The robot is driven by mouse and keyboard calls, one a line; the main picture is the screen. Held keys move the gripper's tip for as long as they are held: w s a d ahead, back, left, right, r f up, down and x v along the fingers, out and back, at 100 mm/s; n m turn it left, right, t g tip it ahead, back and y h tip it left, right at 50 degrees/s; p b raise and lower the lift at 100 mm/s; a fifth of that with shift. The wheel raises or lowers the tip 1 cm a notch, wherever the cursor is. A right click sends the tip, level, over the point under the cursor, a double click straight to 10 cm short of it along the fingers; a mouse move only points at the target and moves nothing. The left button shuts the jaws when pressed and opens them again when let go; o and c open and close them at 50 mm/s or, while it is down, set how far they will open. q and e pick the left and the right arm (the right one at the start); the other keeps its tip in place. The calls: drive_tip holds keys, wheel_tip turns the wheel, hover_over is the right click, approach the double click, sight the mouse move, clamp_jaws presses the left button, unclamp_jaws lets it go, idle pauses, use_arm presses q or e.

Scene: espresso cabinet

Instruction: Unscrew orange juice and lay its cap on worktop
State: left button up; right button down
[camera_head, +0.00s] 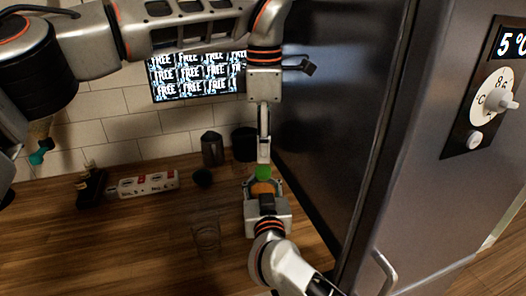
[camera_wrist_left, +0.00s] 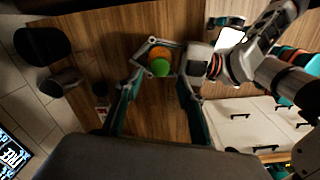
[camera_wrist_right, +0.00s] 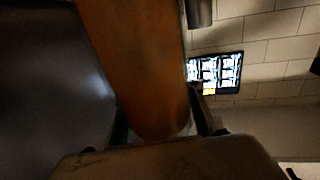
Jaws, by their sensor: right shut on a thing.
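The orange juice bottle (camera_head: 263,188) stands upright on the worktop (camera_head: 130,245), with its green cap (camera_head: 264,172) on top. My right gripper (camera_head: 264,186) is shut around the bottle's body. The bottle's orange side (camera_wrist_right: 140,60) fills much of the right wrist view. My left gripper (camera_head: 264,156) points straight down just above the cap. In the left wrist view its two fingers are spread apart, with the green cap (camera_wrist_left: 160,67) between and beyond them. The left gripper is open and empty; I cannot tell whether its tips reach the cap's height.
A tall steel cabinet (camera_head: 435,150) stands close on the right. The front left worktop is bare.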

sight(263, 169)
use_arm(q)
drive_tip(key=shift+r+m, duration=0.4)
drive_tip(key=shift+m, duration=0.1)
drive_tip(key=shift+f, duration=3.85)
drive_tip(key=shift+c, duration=0.4)
clamp_jaws()
drive_tip(key=n, duration=0.5)
drive_tip(key=shift+r, duration=0.1)
drive_tip(key=shift+o, duration=1)
unclamp_jaws()
